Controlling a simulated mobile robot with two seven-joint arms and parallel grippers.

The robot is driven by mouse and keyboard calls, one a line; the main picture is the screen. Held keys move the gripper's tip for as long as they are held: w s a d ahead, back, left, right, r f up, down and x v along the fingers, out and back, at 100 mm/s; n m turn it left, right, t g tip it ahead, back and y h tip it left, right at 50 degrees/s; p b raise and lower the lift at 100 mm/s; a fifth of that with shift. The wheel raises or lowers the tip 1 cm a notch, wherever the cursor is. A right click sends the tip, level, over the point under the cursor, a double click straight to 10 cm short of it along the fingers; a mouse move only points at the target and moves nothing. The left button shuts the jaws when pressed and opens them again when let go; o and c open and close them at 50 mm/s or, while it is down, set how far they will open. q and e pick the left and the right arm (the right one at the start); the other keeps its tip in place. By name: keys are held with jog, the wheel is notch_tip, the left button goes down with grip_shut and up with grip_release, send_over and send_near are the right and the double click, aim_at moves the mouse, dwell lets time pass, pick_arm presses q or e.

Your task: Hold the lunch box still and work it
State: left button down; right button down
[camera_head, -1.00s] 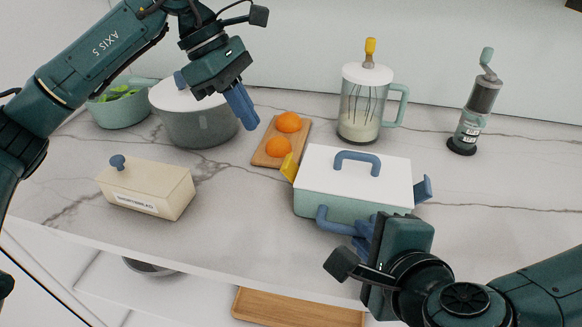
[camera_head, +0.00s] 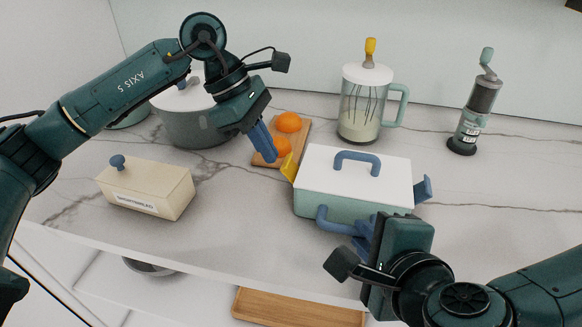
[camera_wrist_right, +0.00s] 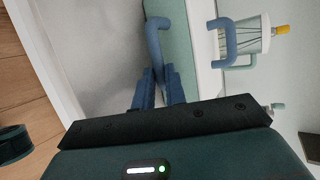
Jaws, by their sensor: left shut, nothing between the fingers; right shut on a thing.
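The lunch box (camera_head: 345,204) is pale teal with a white lid (camera_head: 320,163) and stands on the marble counter. A blue handle (camera_head: 358,159) sits on the lid. A yellow latch (camera_head: 289,167) sticks out on its left side and a blue latch (camera_head: 424,188) on its right. My right gripper (camera_head: 358,229) is shut on the blue front handle (camera_head: 326,221); the handle also shows between the fingers in the right wrist view (camera_wrist_right: 156,42). My left gripper (camera_head: 270,158) is shut and empty, its tips just left of the yellow latch. I cannot tell whether they touch it.
A cutting board (camera_head: 299,148) with oranges lies behind the left fingers. A cream labelled box (camera_head: 148,190) stands at left, a grey pot (camera_head: 190,125) behind it. A whisk jar (camera_head: 360,115) and a grinder (camera_head: 470,125) stand at the back. The counter right of the lunch box is clear.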

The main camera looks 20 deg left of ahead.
aim_at(289, 161)
pick_arm(q)
jog(key=shift+d, duration=0.15)
dwell(0.3)
jog(key=shift+d, duration=0.75)
jog(key=shift+s+d+f, duration=0.1)
jog(key=shift+d, duration=1.05)
pick_arm(e)
jog(key=shift+s+a, duration=0.1)
pick_arm(q)
jog(key=shift+v, duration=3.6)
pick_arm(e)
jog(key=c, duration=1.4)
grip_release()
jog(key=shift+o, duration=0.2)
pick_arm(q)
jog(key=shift+d, duration=0.15)
